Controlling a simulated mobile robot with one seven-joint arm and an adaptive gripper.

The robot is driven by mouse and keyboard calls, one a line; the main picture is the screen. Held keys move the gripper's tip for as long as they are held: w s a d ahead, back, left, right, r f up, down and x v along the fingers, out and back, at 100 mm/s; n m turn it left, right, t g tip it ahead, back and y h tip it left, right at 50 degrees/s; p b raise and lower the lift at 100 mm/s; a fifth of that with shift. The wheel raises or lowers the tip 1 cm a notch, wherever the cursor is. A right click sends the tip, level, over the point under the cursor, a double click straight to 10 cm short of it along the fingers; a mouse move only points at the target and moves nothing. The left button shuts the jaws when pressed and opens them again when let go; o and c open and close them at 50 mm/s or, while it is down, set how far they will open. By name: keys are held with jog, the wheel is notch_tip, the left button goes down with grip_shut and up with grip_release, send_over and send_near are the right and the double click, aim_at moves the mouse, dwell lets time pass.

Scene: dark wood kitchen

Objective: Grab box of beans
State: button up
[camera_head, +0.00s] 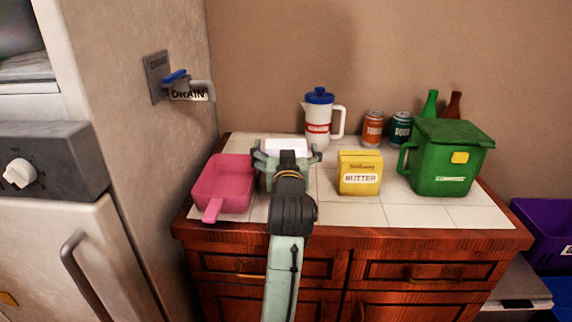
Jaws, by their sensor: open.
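No box with a readable beans label shows. My gripper (287,158) is over the left-middle of the tiled counter, with its fingers spread apart. A white, box-like thing (286,145) shows just beyond and between the fingers. My gripper and arm hide its lower part, and I see no label on it. I cannot tell whether the fingers touch it. A yellow box labelled BUTTER (360,175) stands upright to the right of my gripper, apart from it.
A pink pan (224,184) lies left of my gripper. A white pitcher with a blue lid (318,117), an orange can (373,129), a teal can (400,128) and two bottles stand behind. A green compost bin (446,160) is at right. A wall-mounted drain valve (180,86) is at left.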

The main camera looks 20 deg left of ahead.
jog(key=c, duration=1.5)
jog(key=shift+c, duration=0.3)
jog(key=shift+r, duration=0.15)
